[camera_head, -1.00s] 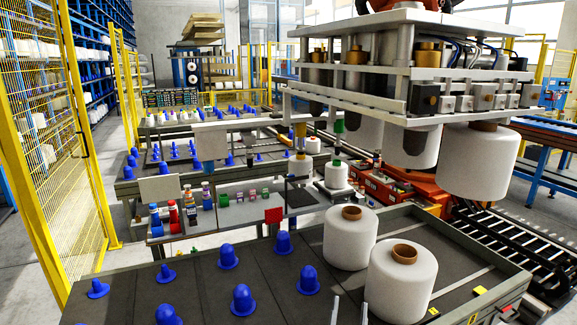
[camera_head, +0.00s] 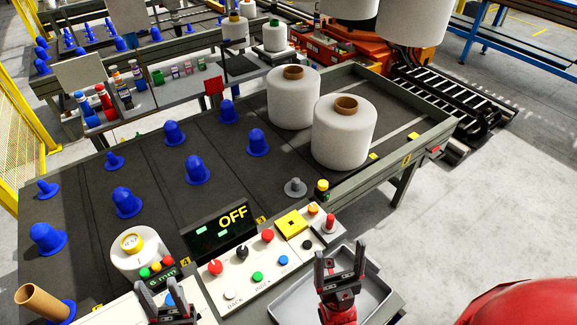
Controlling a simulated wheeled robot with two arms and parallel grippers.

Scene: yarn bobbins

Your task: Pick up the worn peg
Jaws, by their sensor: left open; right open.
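Several blue pegs stand on the dark table (camera_head: 190,225). My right gripper (camera_head: 340,258) is open and empty over a grey tray (camera_head: 284,304), in front of and lower in the picture than the grey peg. My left gripper (camera_head: 164,292) is open at the bottom edge, beside the control panel, with a blue knob showing behind it. No gripper touches a peg.
Two white yarn bobbins (camera_head: 343,140) stand on the table's right part. A brown tube (camera_head: 42,303) leans on a blue peg at the left.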

